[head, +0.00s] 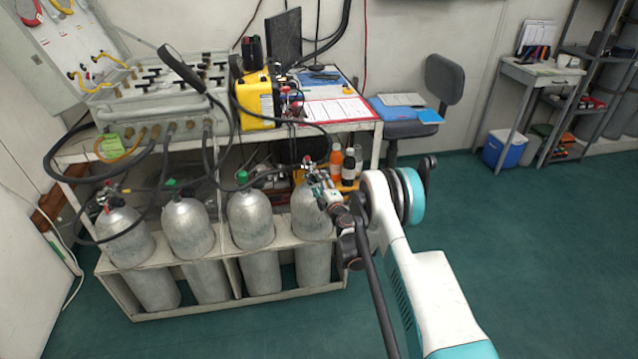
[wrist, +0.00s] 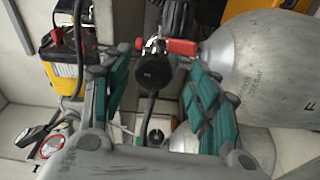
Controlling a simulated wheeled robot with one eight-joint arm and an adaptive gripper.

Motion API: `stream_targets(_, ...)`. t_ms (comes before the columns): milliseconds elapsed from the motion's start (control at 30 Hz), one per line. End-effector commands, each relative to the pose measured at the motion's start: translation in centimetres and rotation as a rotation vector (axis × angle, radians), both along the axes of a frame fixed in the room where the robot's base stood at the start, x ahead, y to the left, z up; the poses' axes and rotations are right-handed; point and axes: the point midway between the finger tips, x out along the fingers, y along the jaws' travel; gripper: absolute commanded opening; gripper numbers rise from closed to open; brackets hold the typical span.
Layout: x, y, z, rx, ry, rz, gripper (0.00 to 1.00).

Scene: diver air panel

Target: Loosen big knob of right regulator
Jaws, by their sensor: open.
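The right regulator sits on the valve of the rightmost grey cylinder (head: 312,222), which fills the right side of the wrist view (wrist: 262,65). Its big black round knob (wrist: 153,71) faces the wrist camera, with a red part (wrist: 180,46) just beside it. My gripper (wrist: 157,57) is open, with one teal finger on each side of the knob. Gaps show between knob and fingers, and I cannot tell how deep the fingers reach. In the head view my gripper (head: 324,191) is at the top of this cylinder and partly hides the regulator.
Several other grey cylinders (head: 250,220) stand in the rack (head: 230,303) to the left. Black hoses (head: 60,165) hang around them. A yellow unit (head: 258,100) and the air panel (head: 160,97) are on the bench above. Open green floor (head: 530,240) lies to the right.

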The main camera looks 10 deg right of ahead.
Motion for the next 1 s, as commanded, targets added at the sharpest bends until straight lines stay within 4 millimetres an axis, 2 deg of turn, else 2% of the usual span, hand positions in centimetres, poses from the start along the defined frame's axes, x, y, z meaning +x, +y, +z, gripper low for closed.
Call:
stream_targets(200,-3.6,-0.5,0.0,0.0,0.0,-0.001,0.55)
stream_targets(400,-5.7,-0.8,0.0,0.0,0.001,0.001,0.55)
stream_targets(900,-6.0,-0.9,0.0,0.0,0.001,0.0,0.55)
stream_targets(1000,-5.9,-0.7,0.8,0.009,0.005,0.006,0.55)
